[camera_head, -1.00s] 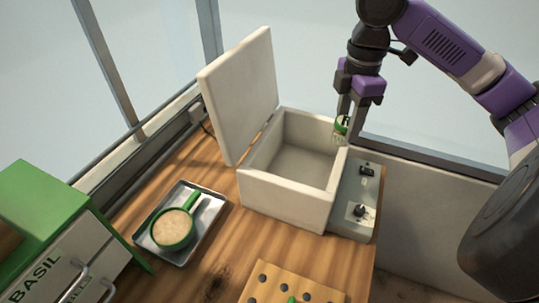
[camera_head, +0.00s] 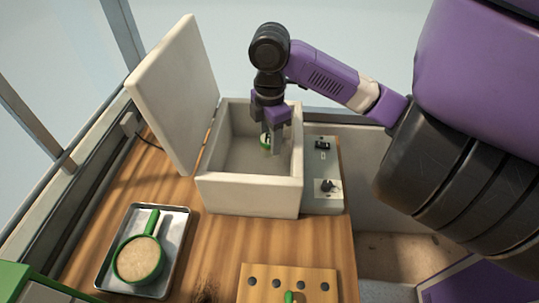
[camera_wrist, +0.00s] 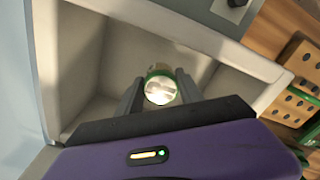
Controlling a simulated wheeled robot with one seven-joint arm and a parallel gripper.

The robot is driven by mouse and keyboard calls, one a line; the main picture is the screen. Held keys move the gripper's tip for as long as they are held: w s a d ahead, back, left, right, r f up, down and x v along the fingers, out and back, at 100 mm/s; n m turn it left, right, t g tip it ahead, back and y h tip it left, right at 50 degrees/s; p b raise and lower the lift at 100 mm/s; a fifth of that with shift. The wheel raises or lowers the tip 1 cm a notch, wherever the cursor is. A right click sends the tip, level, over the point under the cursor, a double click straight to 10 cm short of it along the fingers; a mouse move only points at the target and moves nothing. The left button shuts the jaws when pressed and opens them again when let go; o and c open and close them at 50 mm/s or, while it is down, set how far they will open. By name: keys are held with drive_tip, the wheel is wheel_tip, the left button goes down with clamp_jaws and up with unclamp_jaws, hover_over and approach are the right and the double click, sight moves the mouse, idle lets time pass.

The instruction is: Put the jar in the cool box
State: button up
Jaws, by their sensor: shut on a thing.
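The cool box (camera_head: 248,193) is a white box on the wooden counter, with its lid (camera_head: 178,95) standing open on the left. My gripper (camera_head: 271,146) points down inside the box's opening, toward its right side. It is shut on the jar (camera_head: 265,141), a small jar with a green rim, partly hidden by the fingers. In the wrist view the jar (camera_wrist: 161,88) sits between the two fingers, its round shiny top facing the camera. The cool box floor (camera_wrist: 115,62) shows around it. I cannot tell whether the jar touches the floor.
A grey control panel (camera_head: 322,172) is fixed at the box's right side. A metal tray (camera_head: 178,228) holds a green pan (camera_head: 140,258) of pale grain at the left. A wooden board with holes (camera_head: 265,288) lies at the front. The counter between is clear.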

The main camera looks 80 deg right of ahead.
drive_tip(key=shift+f, duration=3.1)
drive_tip(key=shift+f, duration=0.15)
drive_tip(key=o, duration=1.4)
wheel_tip(320, 180, up, 12)
drive_tip(key=shift+r+p, duration=0.2)
drive_tip(key=shift+p, duration=0.15)
drive_tip(key=shift+s, duration=0.1)
